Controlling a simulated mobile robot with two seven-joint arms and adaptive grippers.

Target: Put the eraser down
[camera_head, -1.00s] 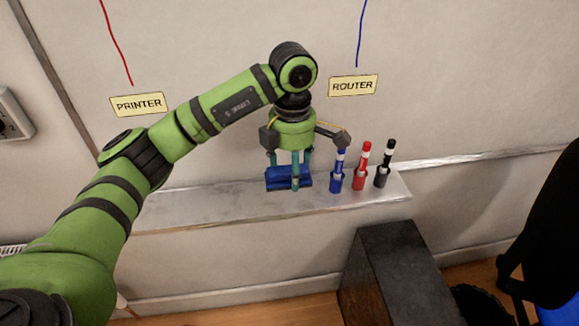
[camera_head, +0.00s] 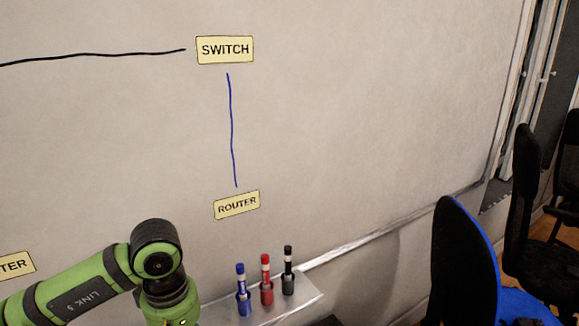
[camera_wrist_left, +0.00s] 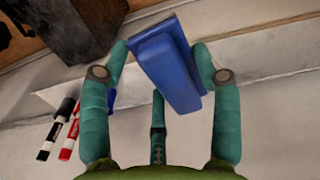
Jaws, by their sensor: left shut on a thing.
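The blue eraser (camera_wrist_left: 172,75) is between the fingers of my left gripper (camera_wrist_left: 162,55) in the left wrist view, which are shut on it. It is tilted in that picture, with the pale ledge (camera_wrist_left: 240,75) behind it. I cannot tell whether the eraser touches the ledge. In the head view the arm shows at the lower left, but the fingers and eraser are below the frame. The ledge (camera_head: 308,297) shows there at the bottom. My right gripper is not in view.
Blue (camera_head: 242,292), red (camera_head: 266,280) and black (camera_head: 288,272) markers stand on the ledge, right of my arm. A whiteboard with SWITCH (camera_head: 225,49) and ROUTER (camera_head: 237,205) labels rises behind. Chairs (camera_head: 465,265) stand at right. A dark box (camera_wrist_left: 80,25) shows in the wrist view.

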